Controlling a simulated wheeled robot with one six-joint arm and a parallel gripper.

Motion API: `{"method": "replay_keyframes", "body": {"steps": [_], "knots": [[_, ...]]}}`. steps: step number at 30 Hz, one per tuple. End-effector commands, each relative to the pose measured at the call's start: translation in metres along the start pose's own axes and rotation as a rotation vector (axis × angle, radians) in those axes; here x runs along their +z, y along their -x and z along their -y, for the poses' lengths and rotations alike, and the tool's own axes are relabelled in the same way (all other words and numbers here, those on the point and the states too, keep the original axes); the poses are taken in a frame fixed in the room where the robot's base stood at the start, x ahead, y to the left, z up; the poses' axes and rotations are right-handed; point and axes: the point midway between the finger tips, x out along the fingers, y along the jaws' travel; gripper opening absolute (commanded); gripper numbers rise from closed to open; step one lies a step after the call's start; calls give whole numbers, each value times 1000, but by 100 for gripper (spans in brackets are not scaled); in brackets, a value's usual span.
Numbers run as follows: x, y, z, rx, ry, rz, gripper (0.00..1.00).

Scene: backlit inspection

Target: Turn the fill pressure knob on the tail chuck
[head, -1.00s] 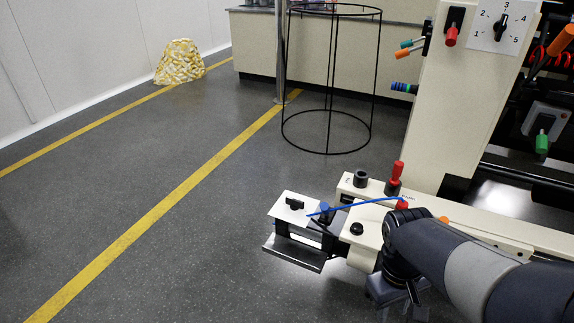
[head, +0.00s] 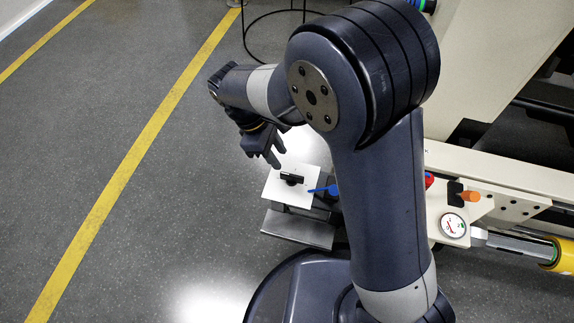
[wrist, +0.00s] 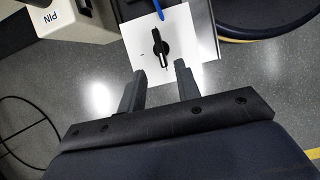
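The black bar-shaped knob (head: 291,179) sits on a square white plate (head: 276,190) at the end of the cream machine's rail. In the wrist view the knob (wrist: 161,47) stands on the white plate (wrist: 180,20), its bar running nearly up and down the picture with a pale mark on it. My gripper (head: 276,160) hangs just above and beyond the plate in the head view. In the wrist view my gripper (wrist: 160,70) is open and empty, its two fingertips apart below the knob's lower end. I see no finger touching the knob. The plate's markings are too small to read.
A blue hose (head: 322,190) runs from beside the plate. A round gauge (head: 454,225), an orange knob (head: 469,197) and a yellow cylinder (head: 564,254) are at right. The floor left is clear; a black wire frame (head: 270,25) stands behind.

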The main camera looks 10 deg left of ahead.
Motion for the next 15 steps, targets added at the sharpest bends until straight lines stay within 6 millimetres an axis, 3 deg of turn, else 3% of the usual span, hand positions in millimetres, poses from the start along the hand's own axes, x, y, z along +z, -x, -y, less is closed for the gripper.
{"method": "replay_keyframes", "body": {"steps": [1, 6, 15], "knots": [[-1, -15, 0, -2, -1, 3, 32], [-1, -49, 0, -3, -2, 2, 32], [0, -84, 0, -2, -3, 0, 32]]}}
